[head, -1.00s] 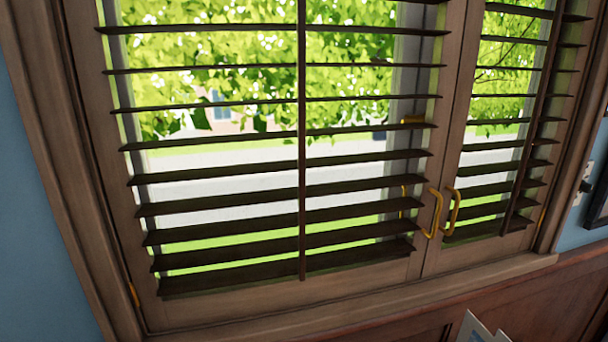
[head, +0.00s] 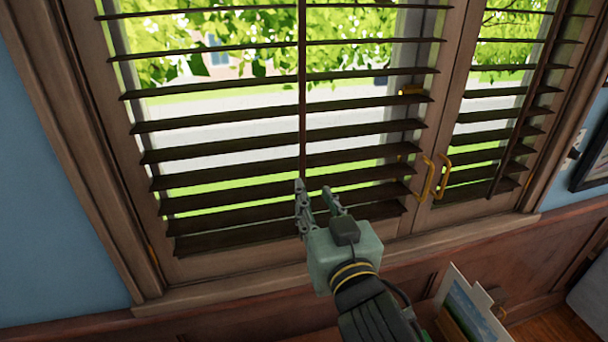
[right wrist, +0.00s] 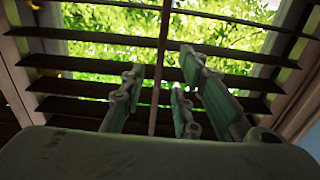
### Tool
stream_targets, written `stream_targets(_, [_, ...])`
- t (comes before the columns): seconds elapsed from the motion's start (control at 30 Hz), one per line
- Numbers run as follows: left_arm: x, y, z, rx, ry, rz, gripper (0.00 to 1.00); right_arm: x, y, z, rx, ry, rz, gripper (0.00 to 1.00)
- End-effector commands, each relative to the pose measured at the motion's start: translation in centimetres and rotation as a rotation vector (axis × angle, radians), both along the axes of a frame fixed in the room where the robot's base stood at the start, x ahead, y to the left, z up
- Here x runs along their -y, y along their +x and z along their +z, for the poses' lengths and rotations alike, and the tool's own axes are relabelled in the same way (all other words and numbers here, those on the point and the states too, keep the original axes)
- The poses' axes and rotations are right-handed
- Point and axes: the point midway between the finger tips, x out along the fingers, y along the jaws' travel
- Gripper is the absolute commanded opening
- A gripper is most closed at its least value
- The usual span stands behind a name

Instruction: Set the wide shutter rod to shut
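The wide shutter (head: 225,268) fills the left and middle of the head view, its dark slats tilted open with daylight between them. Its thin vertical rod (head: 302,90) runs down the middle of the slats. My right gripper (head: 318,190) is in front of the rod's lower end and hides part of it. In the right wrist view the rod (right wrist: 163,50) comes down between the spread fingers (right wrist: 165,85). The fingers are apart, and I cannot tell whether any touches the rod. My left gripper is not in view.
A narrower shutter with its own rod (head: 530,90) is at the right. Yellow handles (head: 425,178) stick out where the two panels meet. A wooden sill (head: 230,290) runs below, with a picture or card (head: 470,305) standing under it at the lower right.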

Motion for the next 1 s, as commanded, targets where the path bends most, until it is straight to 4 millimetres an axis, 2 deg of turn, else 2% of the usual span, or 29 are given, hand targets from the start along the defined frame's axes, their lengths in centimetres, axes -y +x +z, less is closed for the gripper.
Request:
stream_targets(0.2, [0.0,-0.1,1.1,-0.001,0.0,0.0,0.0,-0.7,2.1,0.6,0.008,-0.002,0.002,0.29])
stream_targets(0.4, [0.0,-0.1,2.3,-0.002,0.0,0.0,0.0,-1.5,5.1,0.5,0.006,-0.002,0.002,0.29])
stream_targets(0.6, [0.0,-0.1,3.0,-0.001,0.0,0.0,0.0,-2.0,7.0,0.4,0.006,0.0,0.003,0.29])
stream_targets(0.97, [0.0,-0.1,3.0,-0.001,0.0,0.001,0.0,-2.1,7.5,0.2,0.005,0.0,0.003,0.29])
stream_targets(1.0, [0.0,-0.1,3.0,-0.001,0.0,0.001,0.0,-2.1,7.5,0.2,0.005,0.0,0.003,0.26])
